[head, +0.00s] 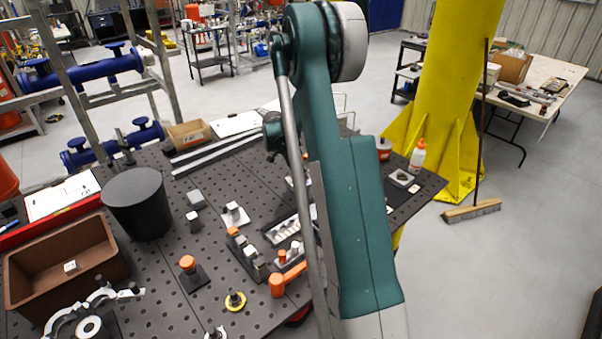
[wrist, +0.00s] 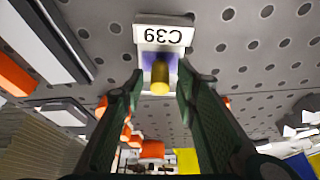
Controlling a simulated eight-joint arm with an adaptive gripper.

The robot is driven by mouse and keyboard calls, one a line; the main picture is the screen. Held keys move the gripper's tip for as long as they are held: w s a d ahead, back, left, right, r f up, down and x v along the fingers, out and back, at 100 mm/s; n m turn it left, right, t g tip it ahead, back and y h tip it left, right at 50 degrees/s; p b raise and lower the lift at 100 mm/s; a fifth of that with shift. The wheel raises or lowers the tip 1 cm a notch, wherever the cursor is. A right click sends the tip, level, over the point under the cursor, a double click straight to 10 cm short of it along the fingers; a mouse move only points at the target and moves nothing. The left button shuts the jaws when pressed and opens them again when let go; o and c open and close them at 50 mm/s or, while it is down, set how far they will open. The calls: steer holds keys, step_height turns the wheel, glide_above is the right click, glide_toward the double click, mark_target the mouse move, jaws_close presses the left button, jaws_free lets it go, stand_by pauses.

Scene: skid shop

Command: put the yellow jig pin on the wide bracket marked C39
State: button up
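In the wrist view the bracket marked C39 (wrist: 163,34) is at the top centre, a pale block with its label upside down and a purple face below it. The yellow jig pin (wrist: 160,78) is in front of that purple face, seen nearly end-on. My gripper (wrist: 160,82) has its two dark fingers on either side of the pin, with a visible gap at each side, so it looks open around it. I cannot tell whether the pin rests on the bracket. In the head view my arm hides the gripper, pin and bracket.
Several small blocks and brackets stand close to my arm. A yellow column (head: 445,90) rises beyond the table.

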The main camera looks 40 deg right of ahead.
steer(key=shift+r, duration=0.15)
steer(key=v, duration=1.2)
stand_by(0.3)
steer(key=shift+r, duration=0.1)
stand_by(0.4)
